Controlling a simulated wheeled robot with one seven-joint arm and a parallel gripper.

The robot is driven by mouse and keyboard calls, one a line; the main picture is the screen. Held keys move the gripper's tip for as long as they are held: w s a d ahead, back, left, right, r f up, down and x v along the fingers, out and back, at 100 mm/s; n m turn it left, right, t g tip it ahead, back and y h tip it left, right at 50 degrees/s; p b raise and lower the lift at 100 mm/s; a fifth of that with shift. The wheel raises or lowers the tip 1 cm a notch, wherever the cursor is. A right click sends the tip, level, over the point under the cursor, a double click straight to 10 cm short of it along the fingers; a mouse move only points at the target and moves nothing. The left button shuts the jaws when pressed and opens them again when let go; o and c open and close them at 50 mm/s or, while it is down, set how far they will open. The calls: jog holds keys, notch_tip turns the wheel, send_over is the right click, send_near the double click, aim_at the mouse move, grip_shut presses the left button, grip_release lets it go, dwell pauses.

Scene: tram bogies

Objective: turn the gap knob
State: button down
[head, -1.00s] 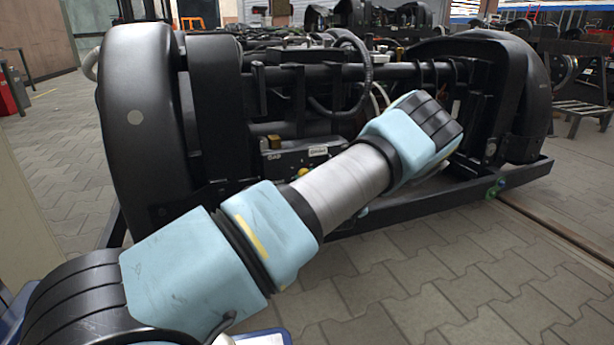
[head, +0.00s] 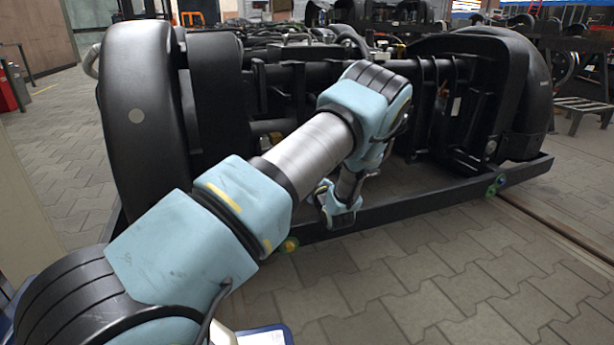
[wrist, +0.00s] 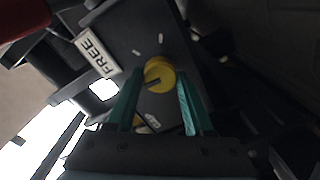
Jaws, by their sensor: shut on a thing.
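The gap knob (wrist: 160,72) is a round yellow knob with a dark mark on its face, set on a dark panel (wrist: 125,40) in the wrist view. My gripper (wrist: 161,80) has its two teal fingers on either side of the knob and is shut on it. A small pale label (wrist: 152,122), its lettering too small to read surely, lies between the fingers below the knob. In the head view my arm hides the knob, the panel and the gripper's fingers.
The black bogie (head: 350,75) has a large rounded cover (head: 138,125) at left and another (head: 525,90) at right. A dark rail (head: 420,207) runs along its front. Paved floor (head: 440,270) in front is clear.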

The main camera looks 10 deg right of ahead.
dwell(0.4)
jog(key=shift+c, duration=1.5)
grip_release()
jog(key=s+p, duration=0.1)
jog(key=s, duration=0.2)
jog(key=s+d+p, duration=0.1)
jog(key=s, duration=0.3)
jog(key=s+p, duration=0.2)
jog(key=s, duration=0.1)
jog(key=shift+s+d, duration=0.15)
jog(key=shift+s, duration=0.2)
